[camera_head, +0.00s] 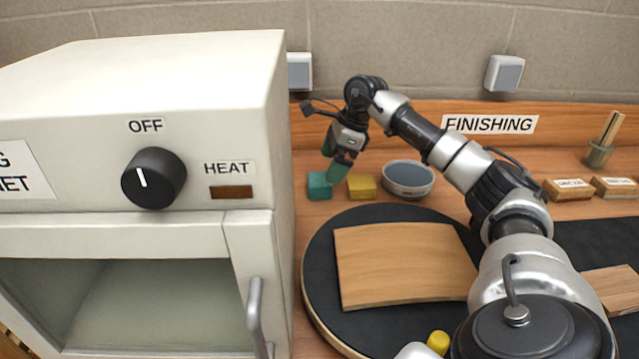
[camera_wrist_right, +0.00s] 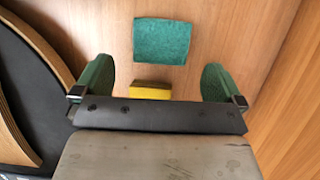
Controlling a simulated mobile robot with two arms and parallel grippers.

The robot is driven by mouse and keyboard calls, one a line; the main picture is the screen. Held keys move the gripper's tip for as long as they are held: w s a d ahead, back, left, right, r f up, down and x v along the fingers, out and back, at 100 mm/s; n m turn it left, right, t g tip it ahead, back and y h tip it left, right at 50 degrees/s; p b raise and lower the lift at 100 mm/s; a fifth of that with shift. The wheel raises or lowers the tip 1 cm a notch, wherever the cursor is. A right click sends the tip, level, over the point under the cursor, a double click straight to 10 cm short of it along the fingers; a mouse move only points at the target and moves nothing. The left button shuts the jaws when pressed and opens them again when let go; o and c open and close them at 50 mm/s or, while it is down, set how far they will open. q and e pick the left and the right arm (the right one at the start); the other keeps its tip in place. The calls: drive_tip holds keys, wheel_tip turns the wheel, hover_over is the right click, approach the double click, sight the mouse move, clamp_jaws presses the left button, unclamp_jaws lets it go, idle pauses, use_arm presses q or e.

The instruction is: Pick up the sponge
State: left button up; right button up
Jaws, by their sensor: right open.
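Two small blocks lie on the wooden bench by the back wall: a teal block (camera_head: 319,186) and a yellow block (camera_head: 361,187) to its right. Either could be the sponge; no label tells which. In the right wrist view the teal block (camera_wrist_right: 162,41) lies fully visible ahead, and the yellow block (camera_wrist_right: 151,90) is nearer, partly hidden by the gripper body. My right gripper (camera_head: 341,168) points down above the blocks, with green fingers. In its wrist view the gripper (camera_wrist_right: 157,85) is open, fingers wide apart, nothing between them held. My left gripper is not in view.
A grey bowl (camera_head: 408,179) stands close right of the yellow block. A white cabinet (camera_head: 255,120) rises on the left. A round black turntable (camera_head: 318,262) bears a curved wooden board (camera_head: 400,262). Sanding blocks (camera_head: 567,190) and a cup of sticks (camera_head: 598,155) stand at right.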

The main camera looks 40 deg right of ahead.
sight(321, 179)
drive_tip(key=shift+w+a+x, duration=0.1)
drive_tip(key=shift+w+x, duration=0.05)
drive_tip(key=shift+x, duration=1.4)
drive_tip(key=shift+w+a+x, duration=0.1)
drive_tip(key=shift+x, duration=1.45)
drive_tip(key=shift+r, duration=0.15)
drive_tip(key=c, duration=0.9)
